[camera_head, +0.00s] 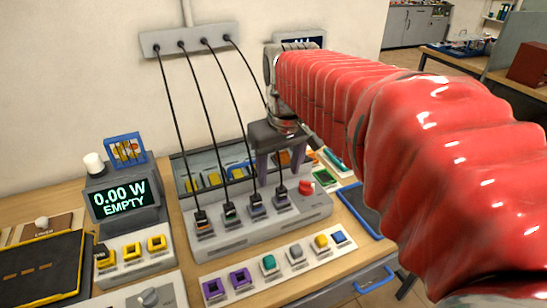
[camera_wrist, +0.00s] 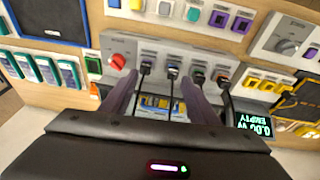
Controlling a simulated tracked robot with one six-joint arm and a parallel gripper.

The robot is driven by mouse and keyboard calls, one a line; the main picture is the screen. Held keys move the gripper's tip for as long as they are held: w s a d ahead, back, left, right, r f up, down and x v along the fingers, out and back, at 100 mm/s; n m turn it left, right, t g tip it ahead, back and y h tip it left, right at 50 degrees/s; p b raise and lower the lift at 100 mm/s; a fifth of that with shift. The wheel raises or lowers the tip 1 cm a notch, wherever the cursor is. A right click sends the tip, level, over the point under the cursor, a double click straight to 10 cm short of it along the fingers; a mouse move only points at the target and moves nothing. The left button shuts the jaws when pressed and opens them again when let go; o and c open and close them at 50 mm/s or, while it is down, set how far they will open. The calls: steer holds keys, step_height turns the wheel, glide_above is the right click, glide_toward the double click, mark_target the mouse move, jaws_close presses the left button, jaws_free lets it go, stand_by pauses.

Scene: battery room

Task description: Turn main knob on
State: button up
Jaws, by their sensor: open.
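A red knob (camera_head: 306,187) sits at the right end of the grey charging unit (camera_head: 318,209) in the head view. It shows at the left end of that unit in the wrist view (camera_wrist: 118,61). A grey knob (camera_head: 148,297) is on a panel at the bottom left, also in the wrist view at upper right (camera_wrist: 291,43). I cannot read which knob is marked main. My gripper (camera_head: 279,172) points down, open and empty, over the back of the unit near its right-hand plugs. In the wrist view its fingers (camera_wrist: 160,82) are spread, with the red knob outside them.
Several black cables (camera_head: 173,120) hang from a wall strip (camera_head: 190,38) to plugs in the unit, close to my gripper. A display (camera_head: 122,199) reads 0.00 W EMPTY. Coloured batteries stand in a front rack (camera_head: 283,277). A blue-edged tray (camera_head: 366,211) lies to the right.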

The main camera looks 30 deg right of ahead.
steer(key=w+d+g, duration=0.1)
steer(key=w+d, duration=0.4)
steer(key=d, duration=0.2)
steer(key=g, duration=0.2)
glide_above(306, 182)
step_height(306, 182, down, 3)
steer(key=shift+d+r+y, duration=0.1)
steer(key=shift+r+y, duration=0.05)
steer(key=shift+y, duration=0.15)
step_height(306, 182, down, 14)
steer(key=shift+r, duration=0.1)
steer(key=shift+c, duration=0.5)
steer(key=c, duration=0.9)
steer(key=shift+a, duration=0.2)
steer(key=shift+c, duration=0.2)
steer(key=shift+d, duration=0.1)
